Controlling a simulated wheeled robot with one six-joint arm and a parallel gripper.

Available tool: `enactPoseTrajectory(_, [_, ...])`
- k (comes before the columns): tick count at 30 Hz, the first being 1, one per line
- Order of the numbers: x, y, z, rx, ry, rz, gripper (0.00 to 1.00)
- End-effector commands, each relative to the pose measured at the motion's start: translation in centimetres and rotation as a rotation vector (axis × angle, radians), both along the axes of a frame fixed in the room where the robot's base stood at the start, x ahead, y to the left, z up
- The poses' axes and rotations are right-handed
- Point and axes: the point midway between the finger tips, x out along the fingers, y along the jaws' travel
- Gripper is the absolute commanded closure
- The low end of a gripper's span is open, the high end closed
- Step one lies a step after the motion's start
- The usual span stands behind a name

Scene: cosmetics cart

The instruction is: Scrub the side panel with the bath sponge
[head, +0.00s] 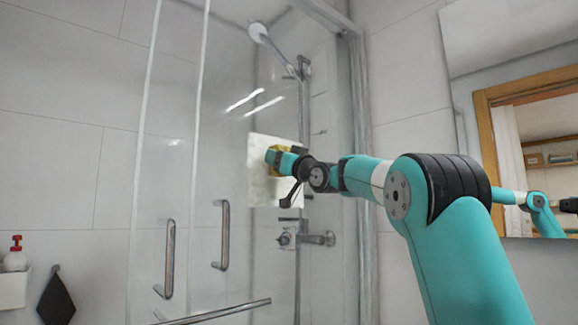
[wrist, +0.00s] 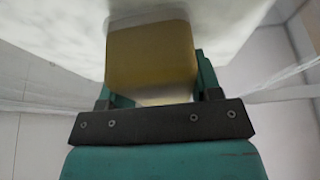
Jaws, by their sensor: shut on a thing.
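The bath sponge is a yellow block (wrist: 152,58) held between the two fingers of my gripper (wrist: 153,88) in the wrist view. In the head view the sponge (head: 272,164) shows as a small yellow patch at the tip of my gripper (head: 280,160). The side panel (head: 262,190) is a pale, whitish square patch just behind the sponge in the head view. It fills the top of the wrist view as a pale surface (wrist: 60,30). The sponge's far end is at or very near this surface; I cannot tell whether it presses on it.
Glass shower doors with metal handles (head: 224,235) stand left of my gripper. A shower head (head: 259,33), a riser rail and a mixer tap (head: 310,239) are behind. A mirror (head: 520,120) hangs at the right. A soap bottle (head: 15,255) stands at the lower left.

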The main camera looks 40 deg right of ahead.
Motion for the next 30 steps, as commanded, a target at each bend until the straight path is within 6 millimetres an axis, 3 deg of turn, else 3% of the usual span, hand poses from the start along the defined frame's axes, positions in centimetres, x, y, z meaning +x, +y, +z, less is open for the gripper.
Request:
enactPoseTrajectory(23, [0.1, 4.5, -0.1, -0.001, 0.0, 0.002, 0.61])
enactPoseTrajectory(30, [-0.1, 6.6, -0.2, -0.001, 0.0, 0.003, 0.61])
